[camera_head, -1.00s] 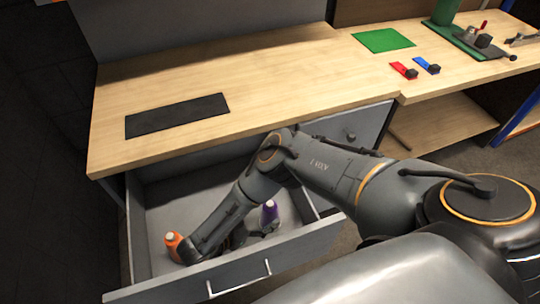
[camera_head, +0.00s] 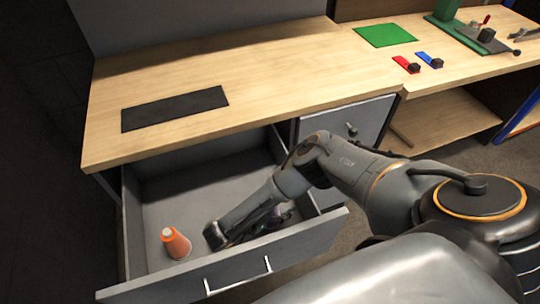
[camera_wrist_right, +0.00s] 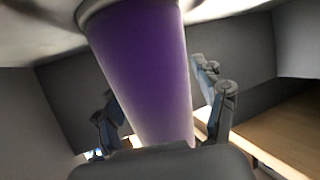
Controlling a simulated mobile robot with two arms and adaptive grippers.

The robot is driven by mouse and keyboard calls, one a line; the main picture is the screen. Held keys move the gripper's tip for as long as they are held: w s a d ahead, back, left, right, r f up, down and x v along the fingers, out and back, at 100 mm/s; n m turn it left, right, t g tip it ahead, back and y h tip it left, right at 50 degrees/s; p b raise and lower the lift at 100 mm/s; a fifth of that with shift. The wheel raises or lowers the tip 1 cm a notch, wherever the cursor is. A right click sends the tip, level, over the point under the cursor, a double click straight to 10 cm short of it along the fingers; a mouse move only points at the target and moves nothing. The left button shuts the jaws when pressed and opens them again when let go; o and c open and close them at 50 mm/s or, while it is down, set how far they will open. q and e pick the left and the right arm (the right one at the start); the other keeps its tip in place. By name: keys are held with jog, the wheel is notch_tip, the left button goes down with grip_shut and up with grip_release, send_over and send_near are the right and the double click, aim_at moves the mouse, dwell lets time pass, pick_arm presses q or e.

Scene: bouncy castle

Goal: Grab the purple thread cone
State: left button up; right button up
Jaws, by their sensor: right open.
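The purple thread cone (camera_wrist_right: 145,70) fills the middle of the right wrist view, standing between the two fingers. My right gripper (camera_wrist_right: 163,105) is open around it, with a finger on either side and a visible gap on the right side. In the head view my right gripper (camera_head: 272,217) is low inside the open drawer, at its right part. My arm and gripper hide the purple cone there. My left gripper is out of view.
The open grey drawer (camera_head: 200,165) has a front wall with a handle. An orange cone (camera_head: 176,243) stands in its left part. The wooden tabletop (camera_head: 270,80) overhangs the drawer's back and holds a black mat (camera_head: 175,109).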

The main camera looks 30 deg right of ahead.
jog(key=c, duration=1.5)
grip_shut()
